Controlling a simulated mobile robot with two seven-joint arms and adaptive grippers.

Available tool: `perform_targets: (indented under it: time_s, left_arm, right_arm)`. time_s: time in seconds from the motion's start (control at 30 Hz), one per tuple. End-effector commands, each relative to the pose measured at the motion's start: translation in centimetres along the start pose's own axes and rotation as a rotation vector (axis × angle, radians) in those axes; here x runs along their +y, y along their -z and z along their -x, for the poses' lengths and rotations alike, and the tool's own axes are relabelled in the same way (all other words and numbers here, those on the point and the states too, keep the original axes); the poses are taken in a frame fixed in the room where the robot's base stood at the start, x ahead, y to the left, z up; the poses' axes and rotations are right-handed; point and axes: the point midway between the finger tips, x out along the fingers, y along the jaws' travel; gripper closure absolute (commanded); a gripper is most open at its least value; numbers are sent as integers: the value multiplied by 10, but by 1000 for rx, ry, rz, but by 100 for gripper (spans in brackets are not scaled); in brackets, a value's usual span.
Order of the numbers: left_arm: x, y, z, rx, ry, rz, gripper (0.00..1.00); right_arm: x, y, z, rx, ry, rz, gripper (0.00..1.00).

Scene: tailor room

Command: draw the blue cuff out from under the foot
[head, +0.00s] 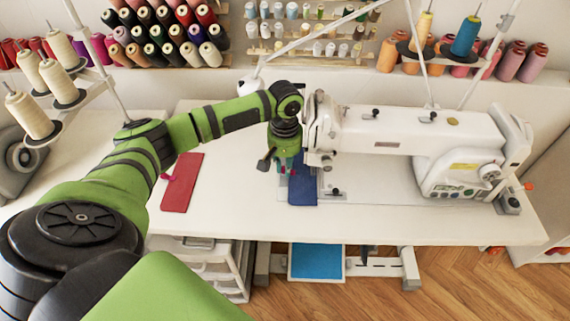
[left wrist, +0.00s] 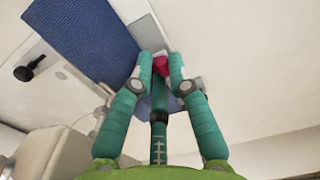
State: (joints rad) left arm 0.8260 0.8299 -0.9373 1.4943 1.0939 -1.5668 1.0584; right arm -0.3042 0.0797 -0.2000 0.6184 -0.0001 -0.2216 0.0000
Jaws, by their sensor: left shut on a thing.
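The blue cuff (head: 302,190) lies on the white table at the left end of the sewing machine, beside the foot (head: 326,163). Whether any of it is still under the foot is unclear. In the left wrist view the cuff (left wrist: 85,40) fills the upper left. My left gripper (head: 284,171) is at the cuff's left edge, pointing down. In the left wrist view its fingertips (left wrist: 160,70) are closed around a small red-pink clip (left wrist: 160,64) at the cuff's edge. My right gripper is in neither view.
A red cuff (head: 182,184) with a pink clip (head: 166,177) lies on the table to the left. The white sewing machine (head: 400,135) takes up the right side. Thread cones (head: 57,75) stand on the left. The table's front strip is clear.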

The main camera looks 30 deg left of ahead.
Motion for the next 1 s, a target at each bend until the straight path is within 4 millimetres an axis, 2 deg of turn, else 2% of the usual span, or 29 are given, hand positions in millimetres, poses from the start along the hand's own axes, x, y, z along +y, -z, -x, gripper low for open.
perform_targets:
  time_s: [0.57, 1.0]
  left_arm:
    - [-22, 0, 2, -1, 1, 1, 100]
    - [-23, 0, 4, 0, 1, 0, 100]
  right_arm:
    - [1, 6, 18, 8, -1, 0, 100]
    - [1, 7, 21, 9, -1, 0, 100]
